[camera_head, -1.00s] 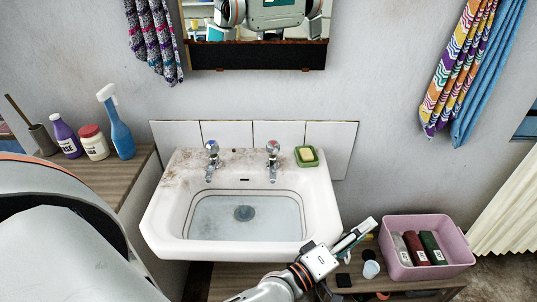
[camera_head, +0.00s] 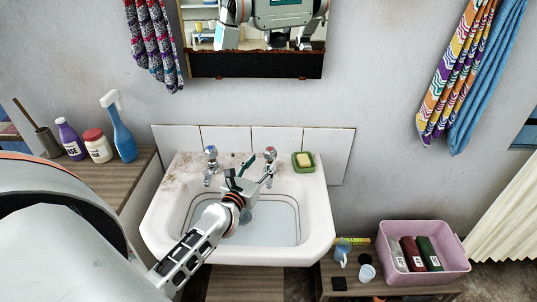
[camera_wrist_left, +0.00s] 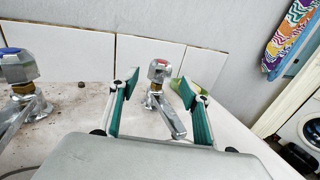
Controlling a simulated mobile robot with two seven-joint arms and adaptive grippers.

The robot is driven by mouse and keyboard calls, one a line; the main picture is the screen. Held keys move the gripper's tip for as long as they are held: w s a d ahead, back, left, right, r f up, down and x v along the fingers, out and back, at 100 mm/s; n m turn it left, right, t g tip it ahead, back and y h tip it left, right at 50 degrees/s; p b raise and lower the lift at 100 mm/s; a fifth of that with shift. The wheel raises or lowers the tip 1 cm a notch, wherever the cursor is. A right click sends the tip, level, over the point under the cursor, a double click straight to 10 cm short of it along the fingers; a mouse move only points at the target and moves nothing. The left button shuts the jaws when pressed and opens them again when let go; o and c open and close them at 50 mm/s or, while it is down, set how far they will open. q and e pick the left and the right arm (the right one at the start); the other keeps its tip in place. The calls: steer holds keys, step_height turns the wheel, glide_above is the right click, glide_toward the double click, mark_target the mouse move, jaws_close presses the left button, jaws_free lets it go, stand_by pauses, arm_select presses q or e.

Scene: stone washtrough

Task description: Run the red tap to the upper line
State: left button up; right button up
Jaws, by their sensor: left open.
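The red tap (camera_head: 270,155) stands at the back right of the white basin (camera_head: 318,222). In the left wrist view the red tap (camera_wrist_left: 158,72) has a red mark on its chrome head. My left gripper (camera_head: 258,172) is over the back of the basin, close to the red tap. Its open green fingers (camera_wrist_left: 153,103) frame the tap in the wrist view; I see no clear contact. Thin dark lines run round the inside of the basin, partly hidden by my arm. The bowl looks pale blue, as if holding water. My right gripper is out of view.
The blue-marked tap (camera_head: 210,155) stands to the left and shows in the wrist view (camera_wrist_left: 18,65). A green soap dish (camera_head: 304,162) sits at the right back corner. A low shelf at right holds a jug (camera_head: 343,250), a cup (camera_head: 367,273) and a pink crate (camera_head: 462,262).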

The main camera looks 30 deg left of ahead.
mark_target(268, 156)
arm_select(q)
steer(key=shift+w+a, duration=0.2)
steer(key=shift+w, duration=1.2)
steer(key=shift+w+a, duration=0.2)
steer(key=shift+w, duration=1.15)
steer(key=c, duration=1.1)
